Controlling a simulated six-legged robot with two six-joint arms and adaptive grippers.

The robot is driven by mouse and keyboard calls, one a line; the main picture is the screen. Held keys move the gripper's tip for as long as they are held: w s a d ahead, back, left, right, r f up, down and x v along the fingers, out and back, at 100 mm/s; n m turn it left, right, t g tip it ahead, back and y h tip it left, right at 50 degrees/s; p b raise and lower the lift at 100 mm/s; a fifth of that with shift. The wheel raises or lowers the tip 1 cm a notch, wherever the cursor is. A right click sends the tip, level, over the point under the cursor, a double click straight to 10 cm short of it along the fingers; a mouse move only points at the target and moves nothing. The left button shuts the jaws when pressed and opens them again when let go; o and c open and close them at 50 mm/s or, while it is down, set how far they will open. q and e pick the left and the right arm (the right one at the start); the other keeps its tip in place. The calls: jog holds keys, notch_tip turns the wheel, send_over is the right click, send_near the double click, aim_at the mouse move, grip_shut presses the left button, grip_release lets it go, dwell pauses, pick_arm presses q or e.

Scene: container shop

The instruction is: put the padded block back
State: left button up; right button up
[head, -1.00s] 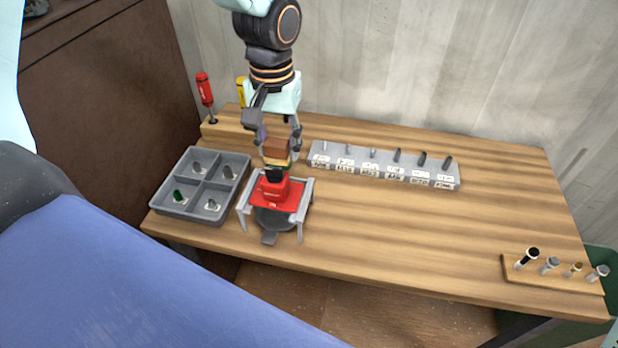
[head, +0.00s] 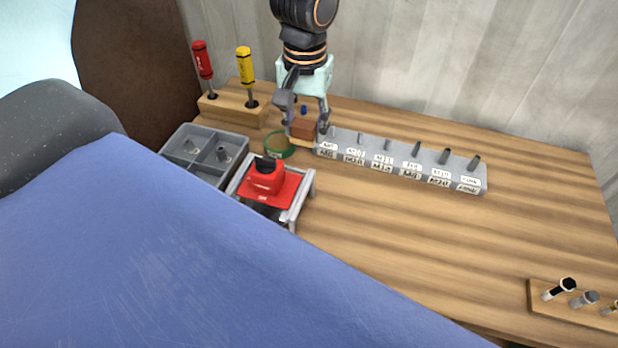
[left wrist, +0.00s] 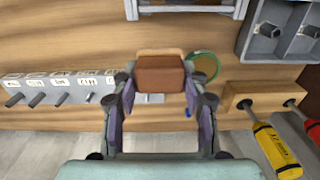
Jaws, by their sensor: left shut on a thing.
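The padded block (head: 303,127) is brown with a paler tan layer along one side. My left gripper (head: 305,117) is shut on it, one finger on each side. In the left wrist view the padded block (left wrist: 160,74) sits between the fingers (left wrist: 160,88). The block is low over the table's back part, between a green-rimmed round thing (head: 279,145) and the left end of a grey labelled rack (head: 400,163). I cannot tell whether it touches the table. My right gripper is not in view.
A red device on a grey stand (head: 298,207) is in front of the block. A grey divided tray (head: 181,133) stands left of it. A wooden holder (head: 228,108) bears red and yellow screwdrivers. A small board (head: 575,310) holds several pegs. The middle right table is clear.

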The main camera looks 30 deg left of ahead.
pick_arm(q)
jog(key=shift+w+d+f, duration=0.2)
jog(key=shift+d+f, duration=0.05)
jog(key=shift+f, duration=0.15)
send_near(305, 164)
jog(key=shift+s+d+f, duration=0.25)
jog(key=shift+s+f, duration=0.3)
jog(key=shift+s, duration=0.1)
jog(key=shift+s+d+f, duration=0.25)
jog(key=shift+s+f, duration=0.25)
jog(key=shift+s, duration=0.1)
jog(key=f, duration=0.4)
jog(key=shift+w+d+b, duration=0.15)
jog(key=shift+d+b, duration=0.2)
jog(key=shift+d, duration=0.05)
jog(key=shift+a+f, duration=0.15)
jog(key=shift+f, duration=0.1)
jog(key=shift+a, duration=0.2)
jog(key=shift+d+f, duration=0.1)
jog(key=shift+d, duration=0.15)
jog(key=o, duration=0.8)
jog(key=shift+d, duration=0.1)
jog(key=o, duration=0.3)
jog(key=shift+a+f, duration=0.1)
jog(key=shift+a, duration=0.1)
